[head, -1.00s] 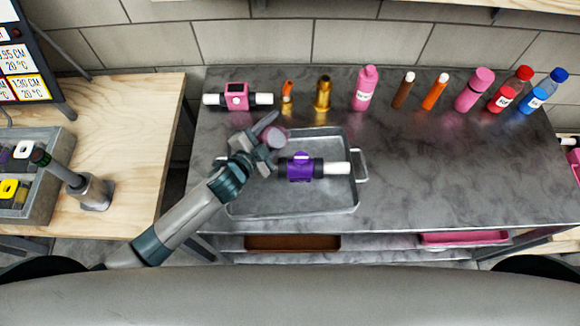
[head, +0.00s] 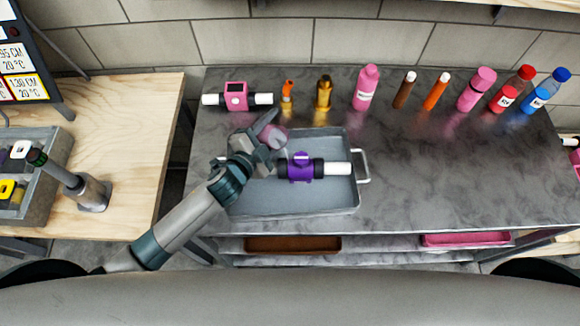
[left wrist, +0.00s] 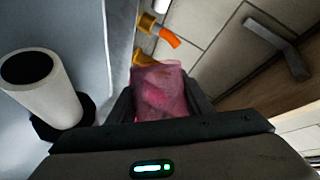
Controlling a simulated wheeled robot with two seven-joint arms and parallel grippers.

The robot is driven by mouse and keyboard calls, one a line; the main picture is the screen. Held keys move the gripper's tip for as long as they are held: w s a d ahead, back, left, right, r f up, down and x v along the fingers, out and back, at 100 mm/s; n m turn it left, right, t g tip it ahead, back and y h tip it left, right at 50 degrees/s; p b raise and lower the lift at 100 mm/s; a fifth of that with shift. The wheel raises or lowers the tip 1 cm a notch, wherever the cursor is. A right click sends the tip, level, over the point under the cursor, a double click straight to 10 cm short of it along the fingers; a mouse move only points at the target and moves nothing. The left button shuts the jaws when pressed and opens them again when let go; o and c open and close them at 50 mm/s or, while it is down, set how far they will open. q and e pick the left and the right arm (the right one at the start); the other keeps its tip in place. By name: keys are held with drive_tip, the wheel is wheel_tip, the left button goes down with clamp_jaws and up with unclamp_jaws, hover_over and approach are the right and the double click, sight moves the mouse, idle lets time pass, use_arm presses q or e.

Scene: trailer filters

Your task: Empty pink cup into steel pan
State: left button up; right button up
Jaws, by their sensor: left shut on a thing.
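My left gripper (head: 263,143) is shut on the pink cup (head: 269,132), above the upper left part of the steel pan (head: 295,204). The cup is tilted in the head view. In the left wrist view the translucent pink cup (left wrist: 160,92) sits between the two dark fingers. I cannot tell what is inside it. The pan lies on the dark table, with a purple fitting (head: 300,167) with black collars and a white tube in it. That white tube also shows in the left wrist view (left wrist: 48,105). My right gripper is not in view.
A pink device (head: 236,95), an orange-topped item (head: 287,95), a brass piece (head: 323,95) and a pink bottle (head: 366,88) stand behind the pan. Several more bottles and tubes line the back right. The marble tabletop (head: 450,165) right of the pan is clear.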

use_arm(q)
drive_tip(key=shift+w+r+m+t+b, duration=0.1)
drive_tip(key=shift+r+m+t+b, duration=0.3)
drive_tip(key=shift+r+m+b, duration=0.35)
idle(0.7)
drive_tip(key=shift+r+m+t+b, duration=0.5)
drive_tip(key=shift+m+b, duration=0.35)
drive_tip(key=shift+b, duration=0.25)
idle(1.0)
drive_tip(key=shift+s+d+f+m+t+b, duration=0.15)
drive_tip(key=shift+s+d+m+t+b, duration=0.25)
drive_tip(key=shift+m+b, duration=0.5)
idle(0.6)
drive_tip(key=shift+s+d+r+m+t+b, duration=0.15)
drive_tip(key=shift+s+r+m+t+b, duration=0.1)
drive_tip(key=shift+r+m+b, duration=0.4)
drive_tip(key=shift+s+d+r+m+t+b, duration=0.15)
drive_tip(key=shift+s+r+m+t+b, duration=0.2)
drive_tip(key=shift+m, duration=0.4)
idle(1.5)
